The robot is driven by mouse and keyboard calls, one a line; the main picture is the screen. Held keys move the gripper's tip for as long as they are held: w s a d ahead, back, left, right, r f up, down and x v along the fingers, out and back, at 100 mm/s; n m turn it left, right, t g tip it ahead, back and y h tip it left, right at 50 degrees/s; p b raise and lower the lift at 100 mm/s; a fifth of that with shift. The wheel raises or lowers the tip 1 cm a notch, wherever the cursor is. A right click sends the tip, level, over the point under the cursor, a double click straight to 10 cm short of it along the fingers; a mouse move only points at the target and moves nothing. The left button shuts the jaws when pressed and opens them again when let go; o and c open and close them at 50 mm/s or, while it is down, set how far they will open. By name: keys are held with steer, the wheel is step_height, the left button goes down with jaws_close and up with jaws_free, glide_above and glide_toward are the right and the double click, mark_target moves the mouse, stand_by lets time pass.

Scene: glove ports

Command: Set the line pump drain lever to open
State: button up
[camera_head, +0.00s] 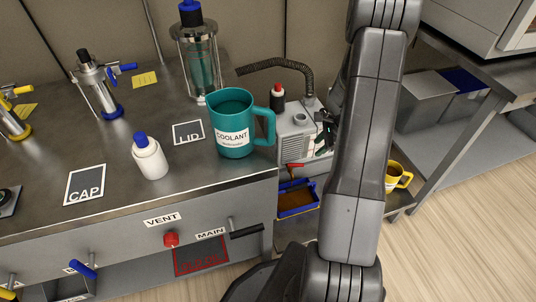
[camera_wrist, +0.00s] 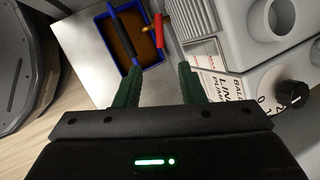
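The line pump (camera_head: 297,124) is a grey housing with a ribbed hose, beside the teal mug; its label (camera_wrist: 219,92) reading "LINE PUMP" shows in the wrist view. A red-handled lever (camera_head: 293,166) sits low on the pump's front, and its red grip (camera_wrist: 159,31) with a metal stem shows in the wrist view. My gripper (camera_wrist: 158,78) is open, its two green fingers apart with nothing between them. The red lever lies beyond the fingertips, apart from them. In the head view my gripper (camera_head: 326,130) is partly hidden by my arm, close to the pump's right side.
A blue tray (camera_head: 297,212) of brown liquid with a black-gripped handle (camera_wrist: 128,27) lies below the lever. A black dial (camera_wrist: 291,92) is on the pump. A teal coolant mug (camera_head: 234,143) stands left; a yellow mug (camera_head: 398,177) stands right, lower down.

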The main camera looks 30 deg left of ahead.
mark_target(299, 164)
steer(key=b+x, duration=0.3)
steer(key=x, duration=1.1)
steer(key=shift+b, duration=0.4)
steer(key=shift+r, duration=0.1)
jaws_close()
